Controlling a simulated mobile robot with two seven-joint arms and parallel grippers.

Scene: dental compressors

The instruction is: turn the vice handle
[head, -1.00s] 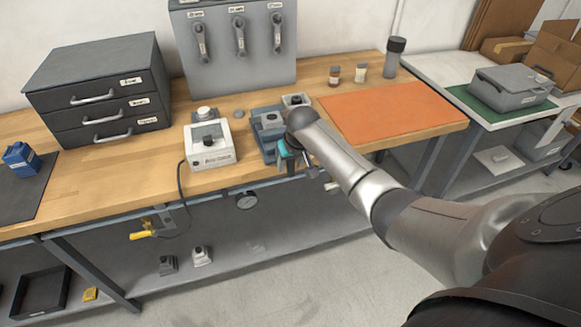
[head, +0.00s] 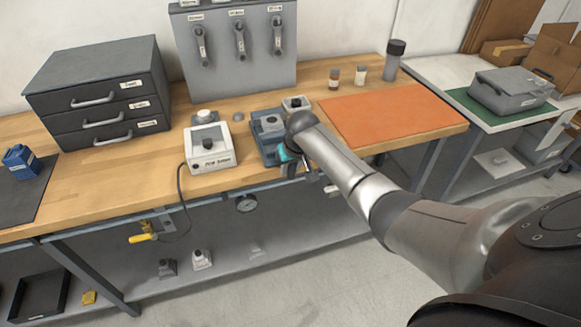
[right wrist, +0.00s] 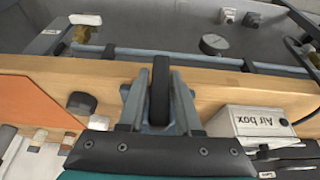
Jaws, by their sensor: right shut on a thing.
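The blue-grey vice (head: 257,125) stands at the front edge of the wooden bench, right of a white box. My right gripper (head: 291,166) is at the vice's front, with its arm coming in from the right and hiding part of the vice. In the right wrist view, a dark upright bar (right wrist: 160,92) stands between blue-grey pieces over the bench edge. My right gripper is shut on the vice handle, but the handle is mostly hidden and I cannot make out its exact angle. My left gripper is not in view.
The white Air box (head: 209,148) is close on the vice's left. An orange mat (head: 390,112) lies clear on the right. A dark drawer cabinet (head: 100,90) and a grey panel with hanging tools (head: 240,70) stand behind.

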